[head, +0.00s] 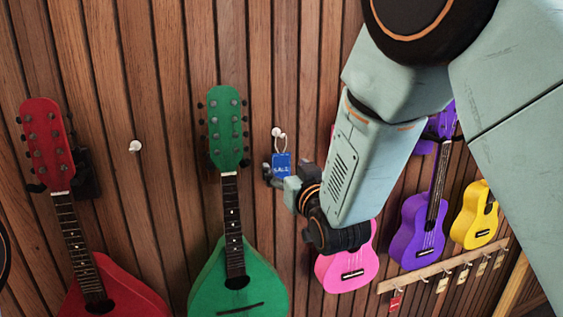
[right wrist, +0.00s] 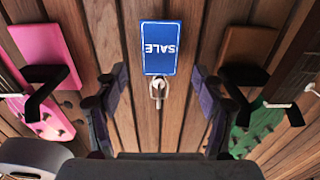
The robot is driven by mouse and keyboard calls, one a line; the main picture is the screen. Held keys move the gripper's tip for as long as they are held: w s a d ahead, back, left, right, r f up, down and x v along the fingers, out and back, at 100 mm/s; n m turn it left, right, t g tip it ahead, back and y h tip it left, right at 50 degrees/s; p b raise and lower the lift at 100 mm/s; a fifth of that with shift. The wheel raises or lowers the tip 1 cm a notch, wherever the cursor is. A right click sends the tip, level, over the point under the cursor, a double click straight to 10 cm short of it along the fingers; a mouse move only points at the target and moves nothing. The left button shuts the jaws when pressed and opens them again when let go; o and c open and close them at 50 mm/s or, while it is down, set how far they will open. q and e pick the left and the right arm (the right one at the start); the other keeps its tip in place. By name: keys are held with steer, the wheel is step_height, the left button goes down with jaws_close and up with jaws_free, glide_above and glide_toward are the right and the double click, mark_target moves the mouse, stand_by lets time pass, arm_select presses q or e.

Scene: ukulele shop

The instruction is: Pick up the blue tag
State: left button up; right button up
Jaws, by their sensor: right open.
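The blue tag (head: 281,166) hangs by a pale string loop from a white peg (head: 278,133) on the wooden wall, between the green and pink instruments. In the right wrist view the blue tag (right wrist: 159,48) appears upside down with the word SALE, centred just beyond the fingertips. My right gripper (head: 284,174) is at the tag in the head view. In the wrist view the right gripper (right wrist: 160,88) has its fingers spread apart, one on each side of the tag's line, not touching it. My left gripper is not in view.
A green instrument (head: 238,270) hangs left of the tag and a pink ukulele (head: 347,272) right of it, partly behind my arm. A red instrument (head: 112,285), purple ukulele (head: 416,235) and yellow ukulele (head: 474,216) also hang there. A wooden rail (head: 432,270) holds small tags. Another peg (head: 135,146) is bare.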

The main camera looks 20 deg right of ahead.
mark_target(281, 158)
steer(key=shift+w+r, duration=0.1)
steer(key=shift+w, duration=0.85)
steer(key=shift+w+a, duration=0.1)
steer(key=shift+w, duration=0.1)
steer(key=c, duration=0.6)
steer(key=shift+c, duration=1.4)
